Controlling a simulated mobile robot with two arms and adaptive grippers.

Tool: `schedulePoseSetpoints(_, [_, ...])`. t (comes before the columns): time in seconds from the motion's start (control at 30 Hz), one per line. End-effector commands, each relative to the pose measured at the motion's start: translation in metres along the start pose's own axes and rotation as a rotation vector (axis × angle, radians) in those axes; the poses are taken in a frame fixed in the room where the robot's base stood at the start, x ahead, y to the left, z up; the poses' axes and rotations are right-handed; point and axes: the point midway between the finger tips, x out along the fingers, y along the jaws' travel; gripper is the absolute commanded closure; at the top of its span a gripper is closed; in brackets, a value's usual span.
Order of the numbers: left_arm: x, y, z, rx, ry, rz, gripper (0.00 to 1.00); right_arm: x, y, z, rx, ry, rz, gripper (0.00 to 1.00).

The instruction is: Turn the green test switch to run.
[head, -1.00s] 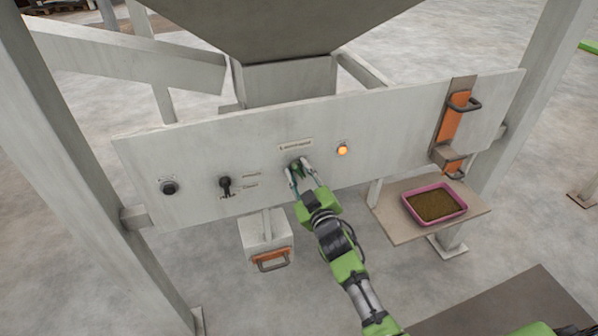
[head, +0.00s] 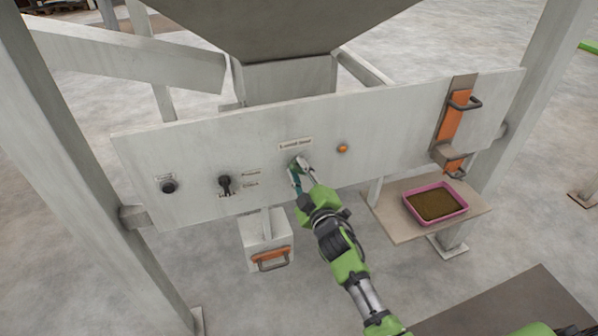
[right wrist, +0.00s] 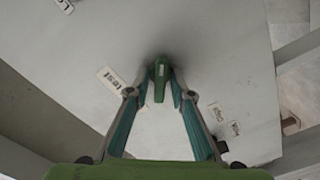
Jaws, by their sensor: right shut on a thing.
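The green test switch (right wrist: 159,80) is a knob on the front of the pale panel (head: 400,125). My right gripper (head: 300,166) is at the middle of the panel, shut on the switch, and hides most of it in the head view. In the right wrist view the tips of my right gripper (right wrist: 161,88) are on both sides of the knob. A label reading "test" (right wrist: 110,78) is left of the knob there, and small labels (right wrist: 217,113) are to its right. My left gripper is not in view.
A small orange lamp (head: 343,149), now dim, is right of the switch. A black lever switch (head: 226,184) and a black knob (head: 168,187) are to the left. A pink tray (head: 463,212) of pellets stands on a shelf (head: 402,233) at right.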

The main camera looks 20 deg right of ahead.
Motion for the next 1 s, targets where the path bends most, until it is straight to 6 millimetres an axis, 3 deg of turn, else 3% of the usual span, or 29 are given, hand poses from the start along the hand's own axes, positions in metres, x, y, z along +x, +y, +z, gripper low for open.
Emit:
schedulePoseSetpoints(0.5, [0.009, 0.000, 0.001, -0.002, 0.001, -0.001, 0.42, 0.000, -0.002, 0.001, -0.459, 0.001, 0.000, 1.00])
schedulePoseSetpoints(1.0, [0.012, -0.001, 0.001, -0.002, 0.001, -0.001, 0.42, 0.000, -0.003, 0.001, -0.662, 0.001, -0.001, 1.00])
